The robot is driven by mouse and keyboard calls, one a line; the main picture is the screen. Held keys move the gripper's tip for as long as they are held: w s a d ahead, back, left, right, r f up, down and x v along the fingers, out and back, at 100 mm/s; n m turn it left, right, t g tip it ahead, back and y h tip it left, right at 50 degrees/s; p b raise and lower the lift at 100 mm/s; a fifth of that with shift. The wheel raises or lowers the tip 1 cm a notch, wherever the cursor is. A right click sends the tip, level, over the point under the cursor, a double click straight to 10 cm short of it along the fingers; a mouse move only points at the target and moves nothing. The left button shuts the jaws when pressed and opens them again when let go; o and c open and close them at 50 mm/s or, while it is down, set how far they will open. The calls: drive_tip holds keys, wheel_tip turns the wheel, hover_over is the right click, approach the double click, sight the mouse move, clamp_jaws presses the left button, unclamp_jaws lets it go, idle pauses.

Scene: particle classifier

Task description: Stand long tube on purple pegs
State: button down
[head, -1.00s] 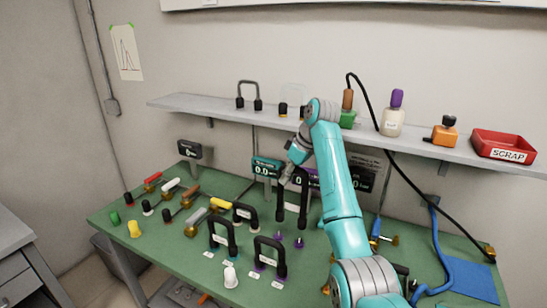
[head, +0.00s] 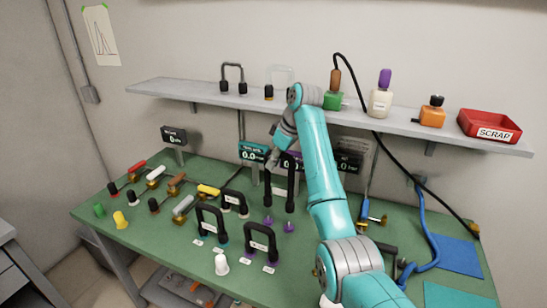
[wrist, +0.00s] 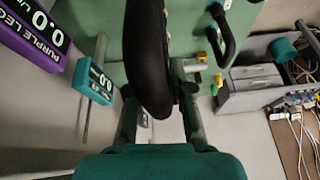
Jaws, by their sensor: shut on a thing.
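The long tube is a black inverted U with a white label. In the head view its legs (head: 291,190) hang upright, with their lower ends just above the purple pegs (head: 289,227). I cannot tell exactly how well legs and pegs line up. My gripper (head: 275,162) is shut on the tube near its top, partly hidden by my arm. In the wrist view the thick black tube (wrist: 150,60) runs between my two fingers (wrist: 158,108). The pegs do not show there.
Two other black U tubes (head: 262,230) (head: 199,216) stand in front on the green bench (head: 330,285). Several coloured-handled parts lie left. Display boxes (head: 253,152) stand behind. A shelf (head: 200,98) with bottles and a red scrap bin (head: 489,126) is above.

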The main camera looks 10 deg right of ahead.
drive_tip(key=shift+f, duration=3.7)
drive_tip(key=c, duration=1)
unclamp_jaws()
drive_tip(key=shift+o, duration=0.2)
drive_tip(key=shift+f, duration=0.1)
approach(270, 187)
drive_tip(key=shift+d+r, duration=0.25)
drive_tip(key=shift+s, duration=0.1)
